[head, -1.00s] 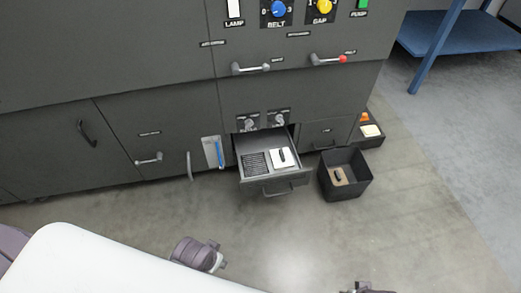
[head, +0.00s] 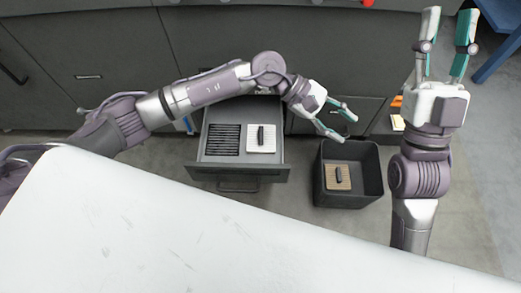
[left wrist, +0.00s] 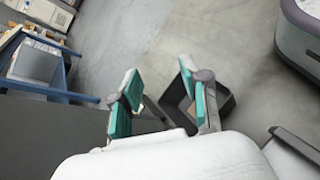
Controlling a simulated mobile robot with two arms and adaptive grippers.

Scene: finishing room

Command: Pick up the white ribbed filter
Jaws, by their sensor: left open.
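The white ribbed filter (head: 253,141), a pale square with a dark handle on top, lies in the right part of the open drawer (head: 238,173) in the head view. My left gripper (head: 346,126) is open and empty, to the right of the filter and apart from it, above the far side of the black bin. The left wrist view shows its two teal-padded fingers (left wrist: 158,72) spread, with nothing between them; the filter cannot be made out there. My right gripper (head: 450,14) is open and empty at the upper right, pointing away from me.
A black slotted panel (head: 223,139) lies left of the filter in the drawer. The black bin (head: 372,190) on the floor holds a brown filter (head: 338,178) with a dark handle. Orange and cream items (head: 398,122) sit beyond it. A white surface (head: 180,235) fills the near side.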

